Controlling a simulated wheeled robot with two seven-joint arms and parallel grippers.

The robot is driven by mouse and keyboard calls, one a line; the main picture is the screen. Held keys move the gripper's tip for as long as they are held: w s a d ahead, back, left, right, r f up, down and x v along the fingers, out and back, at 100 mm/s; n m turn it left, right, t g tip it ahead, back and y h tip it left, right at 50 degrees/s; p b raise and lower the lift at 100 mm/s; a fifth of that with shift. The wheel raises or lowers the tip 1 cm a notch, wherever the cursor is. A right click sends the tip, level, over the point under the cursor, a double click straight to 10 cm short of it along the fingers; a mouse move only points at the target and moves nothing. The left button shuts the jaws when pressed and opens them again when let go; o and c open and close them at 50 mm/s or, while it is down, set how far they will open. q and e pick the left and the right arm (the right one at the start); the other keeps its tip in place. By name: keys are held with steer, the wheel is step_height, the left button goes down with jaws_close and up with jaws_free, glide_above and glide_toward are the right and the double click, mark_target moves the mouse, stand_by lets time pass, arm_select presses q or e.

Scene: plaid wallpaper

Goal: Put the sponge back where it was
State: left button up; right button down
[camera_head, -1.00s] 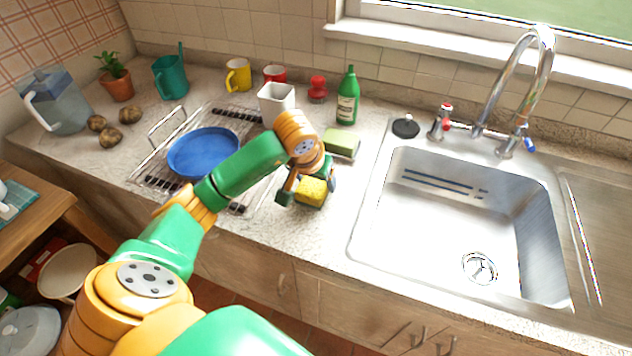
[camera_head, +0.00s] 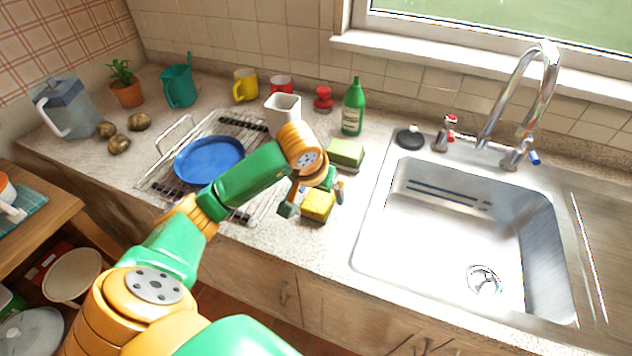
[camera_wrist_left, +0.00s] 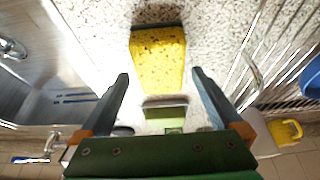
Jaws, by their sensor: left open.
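The yellow sponge (camera_head: 318,206) with a dark green layer lies on the speckled counter, between the dish rack and the sink. My left gripper (camera_head: 312,202) is open, with its fingers spread on either side of the sponge. In the left wrist view the sponge (camera_wrist_left: 158,60) shows between and beyond the two open fingertips (camera_wrist_left: 160,82), with visible space on both sides. My right gripper is not in view.
A green-topped block (camera_head: 345,152) lies just behind the sponge, with a green bottle (camera_head: 353,105) beyond it. The sink (camera_head: 366,232) is to the right. The wire rack (camera_head: 157,178) with a blue plate (camera_head: 209,160) is to the left, and a white cup (camera_head: 283,108) stands behind.

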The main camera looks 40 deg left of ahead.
arm_select(q)
steer(key=v, duration=0.8)
steer(key=shift+r, duration=0.25)
steer(key=shift+s+r+p, duration=0.3)
steer(key=shift+s+r, duration=0.05)
steer(key=shift+r, duration=0.05)
